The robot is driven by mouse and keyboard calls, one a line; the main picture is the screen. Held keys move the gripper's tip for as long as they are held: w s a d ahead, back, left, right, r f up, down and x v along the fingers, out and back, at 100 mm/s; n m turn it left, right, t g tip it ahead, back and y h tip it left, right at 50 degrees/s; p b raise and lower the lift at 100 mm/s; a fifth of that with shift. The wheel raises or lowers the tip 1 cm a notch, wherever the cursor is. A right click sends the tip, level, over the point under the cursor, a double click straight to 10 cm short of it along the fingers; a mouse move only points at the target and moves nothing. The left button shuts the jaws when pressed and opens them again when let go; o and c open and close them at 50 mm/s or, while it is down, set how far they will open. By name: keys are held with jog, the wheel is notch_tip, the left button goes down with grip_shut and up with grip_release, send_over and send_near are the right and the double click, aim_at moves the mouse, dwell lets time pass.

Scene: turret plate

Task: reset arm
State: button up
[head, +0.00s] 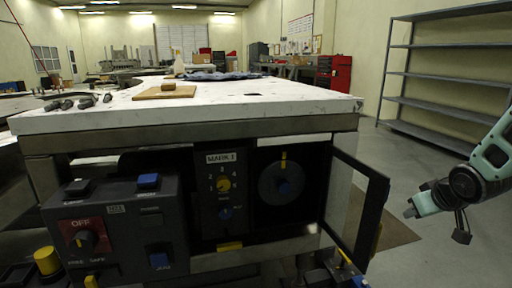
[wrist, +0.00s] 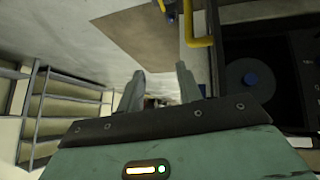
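My gripper (wrist: 160,88) is open, with its two fingers apart and nothing between them in the wrist view. In the head view my mint-green gripper (head: 411,211) hangs in free air at the far right, clear of the open cabinet door (head: 375,217). The black control panel (head: 208,222) marked MARK 1 is left of it, under the white table top. The round dial also shows at the right of the wrist view (wrist: 236,77).
A white table (head: 240,97) with a wooden board (head: 165,92) stands above the panel. A dark control box (head: 118,230) with a red OFF plate is at front left. Grey metal shelves (head: 445,75) stand behind my arm. Open floor lies between the door and the shelves.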

jog(key=s+a+m+g, duration=0.2)
jog(key=s+a+g, duration=0.45)
jog(key=s, duration=0.95)
jog(key=s+a+r+n+g+y, duration=0.1)
jog(key=s+a+n, duration=0.3)
jog(key=s+a, duration=0.45)
jog(key=s+a+r+n, duration=0.1)
jog(key=s+a+n, duration=0.3)
jog(key=a, duration=0.7)
notch_tip(320, 180, up, 28)
jog(key=s+p, duration=0.1)
jog(key=p, duration=2.6)
jog(key=shift+s+a+p, duration=0.3)
jog(key=shift+s+a, duration=0.1)
jog(key=shift+a, duration=0.05)
jog(key=shift+a+f+g, duration=0.1)
jog(key=shift+g, duration=0.15)
